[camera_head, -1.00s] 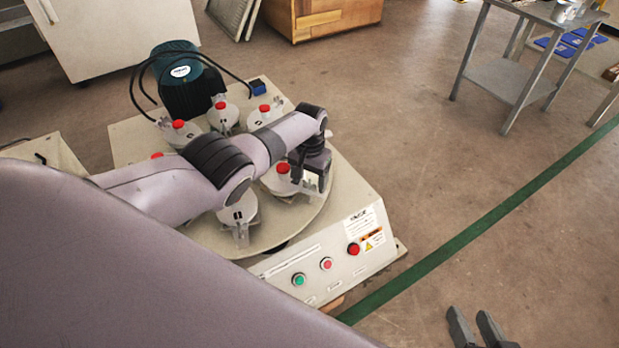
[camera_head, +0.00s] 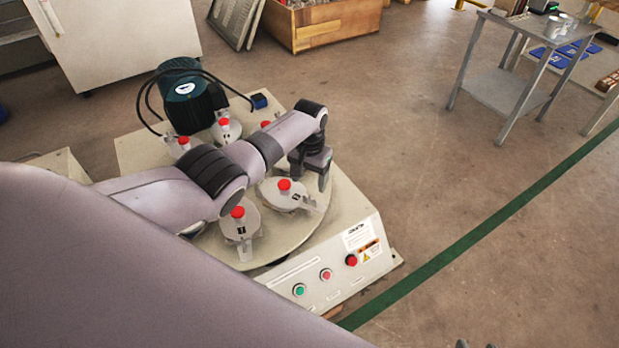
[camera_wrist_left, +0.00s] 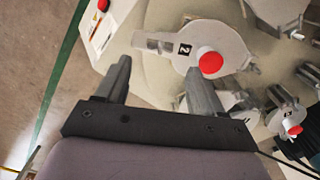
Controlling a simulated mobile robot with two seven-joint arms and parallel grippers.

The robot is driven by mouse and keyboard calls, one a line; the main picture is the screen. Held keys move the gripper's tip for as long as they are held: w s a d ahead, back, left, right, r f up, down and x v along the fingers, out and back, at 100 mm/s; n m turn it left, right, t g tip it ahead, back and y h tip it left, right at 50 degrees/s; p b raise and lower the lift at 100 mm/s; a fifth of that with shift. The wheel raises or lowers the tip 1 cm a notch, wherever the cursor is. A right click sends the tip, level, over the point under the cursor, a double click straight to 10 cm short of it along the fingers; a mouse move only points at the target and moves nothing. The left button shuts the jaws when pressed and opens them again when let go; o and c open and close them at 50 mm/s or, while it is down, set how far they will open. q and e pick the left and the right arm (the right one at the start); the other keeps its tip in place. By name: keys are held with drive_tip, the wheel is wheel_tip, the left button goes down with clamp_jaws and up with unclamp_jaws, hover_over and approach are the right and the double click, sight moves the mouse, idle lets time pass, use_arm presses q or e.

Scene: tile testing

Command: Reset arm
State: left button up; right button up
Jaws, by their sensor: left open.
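My left gripper (camera_head: 310,176) is above the right side of the round turntable (camera_head: 318,222) of the tile testing machine, with its arm reaching across from the left. In the left wrist view its two fingers (camera_wrist_left: 157,72) stand apart with nothing between them. A round grey weight marked 2 (camera_wrist_left: 185,48), with a red knob, lies just beyond the fingertips. My right gripper (camera_head: 476,345) shows only as two separated dark fingertips at the bottom edge; the rest is out of frame.
The machine's front panel (camera_head: 325,292) has green and red buttons. Several red-knobbed weights sit on the turntable, a dark green motor (camera_head: 187,98) behind. A metal table (camera_head: 495,90) stands at back right, a wooden crate (camera_head: 325,25) at the back. The floor at right is clear.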

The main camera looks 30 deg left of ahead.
idle(0.5)
